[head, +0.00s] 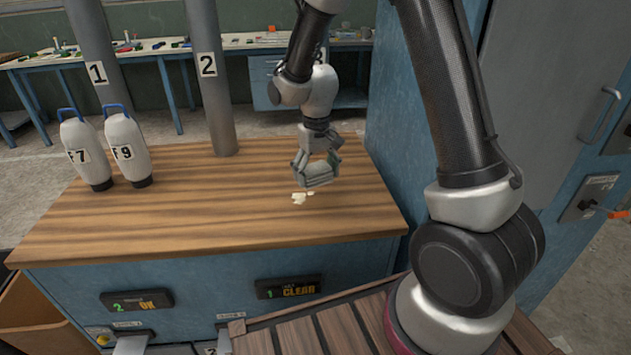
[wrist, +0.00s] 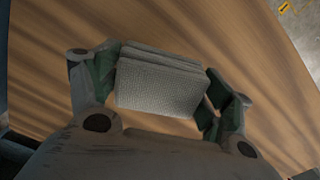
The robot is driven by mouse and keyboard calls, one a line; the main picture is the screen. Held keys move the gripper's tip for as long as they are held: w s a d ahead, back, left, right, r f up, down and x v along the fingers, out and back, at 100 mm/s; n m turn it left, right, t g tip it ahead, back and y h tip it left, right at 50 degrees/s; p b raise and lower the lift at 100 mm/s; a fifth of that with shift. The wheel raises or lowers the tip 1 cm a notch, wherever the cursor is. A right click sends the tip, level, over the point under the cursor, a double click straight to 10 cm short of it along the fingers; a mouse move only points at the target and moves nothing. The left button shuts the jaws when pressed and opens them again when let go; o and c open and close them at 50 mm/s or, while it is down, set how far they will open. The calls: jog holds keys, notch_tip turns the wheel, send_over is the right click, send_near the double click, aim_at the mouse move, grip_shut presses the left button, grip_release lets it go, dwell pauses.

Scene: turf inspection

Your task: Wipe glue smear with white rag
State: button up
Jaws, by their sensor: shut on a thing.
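My gripper (head: 318,170) is over the right part of the wooden bench top, with its fingers pointing down. It is shut on a folded white rag (wrist: 160,82), which looks grey-white and layered between the two fingers in the wrist view. In the head view the rag (head: 318,182) shows as a pale strip under the fingers. I cannot tell whether the rag touches the wood. The smear does not show in the wrist view.
Two white bottles with blue handles, labelled 7 (head: 85,150) and 9 (head: 126,147), stand at the bench's left. Grey posts 1 (head: 97,73) and 2 (head: 207,66) rise behind. A blue cabinet (head: 410,110) stands right. The bench top (head: 210,205) is clear in the middle.

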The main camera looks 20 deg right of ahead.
jog(key=shift+r, duration=1.1)
jog(key=shift+f, duration=0.1)
jog(key=shift+s+a, duration=0.1)
